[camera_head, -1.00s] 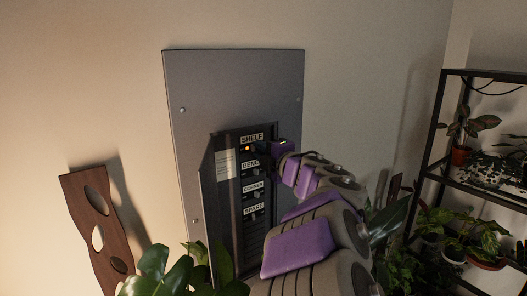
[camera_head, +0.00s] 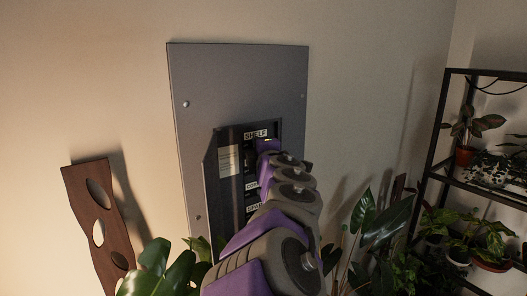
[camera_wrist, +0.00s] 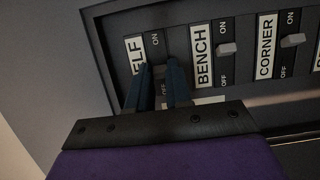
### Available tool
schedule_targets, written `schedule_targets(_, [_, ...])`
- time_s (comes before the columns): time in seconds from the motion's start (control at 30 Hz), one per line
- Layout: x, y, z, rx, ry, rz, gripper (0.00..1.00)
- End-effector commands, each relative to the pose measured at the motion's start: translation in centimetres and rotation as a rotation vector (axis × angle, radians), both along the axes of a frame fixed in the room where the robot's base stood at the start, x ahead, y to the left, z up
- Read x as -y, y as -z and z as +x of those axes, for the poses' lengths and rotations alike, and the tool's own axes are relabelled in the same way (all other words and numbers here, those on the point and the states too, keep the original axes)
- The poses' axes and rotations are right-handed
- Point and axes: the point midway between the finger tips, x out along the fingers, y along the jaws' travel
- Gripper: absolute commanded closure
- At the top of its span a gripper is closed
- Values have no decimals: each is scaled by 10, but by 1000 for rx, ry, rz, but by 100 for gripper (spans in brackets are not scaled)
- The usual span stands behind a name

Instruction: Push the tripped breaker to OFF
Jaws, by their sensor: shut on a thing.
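The grey breaker panel (camera_head: 240,85) is on the wall, with its dark breaker recess open. In the wrist view, the SHELF label (camera_wrist: 137,57) is at the left, partly covered by a finger, with ON above and OFF below. My gripper (camera_wrist: 160,70) has its two dark blue fingers at the SHELF breaker, one on each side of its switch column, shut on the switch. The switch itself is hard to see between them. The BENCH switch (camera_wrist: 226,49) and CORNER switch (camera_wrist: 293,40) show to the right. In the head view my arm hides most switches.
An open panel door (camera_head: 209,180) stands at the recess's left side. A wooden board with holes (camera_head: 98,215) leans at the left. Leafy plants (camera_head: 160,268) fill the foreground below, and a black shelf rack (camera_head: 440,150) with pots stands at the right.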

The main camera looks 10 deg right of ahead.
Motion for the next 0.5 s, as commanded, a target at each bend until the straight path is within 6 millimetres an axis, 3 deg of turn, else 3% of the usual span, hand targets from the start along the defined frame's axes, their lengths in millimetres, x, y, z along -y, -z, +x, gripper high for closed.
schedule_targets(0.37, [1,2,0,-4,10,0,100])
schedule_targets(0.4, [1,2,0,-4,11,0,77])
schedule_targets(0.5, [2,2,0,-3,11,1,68])
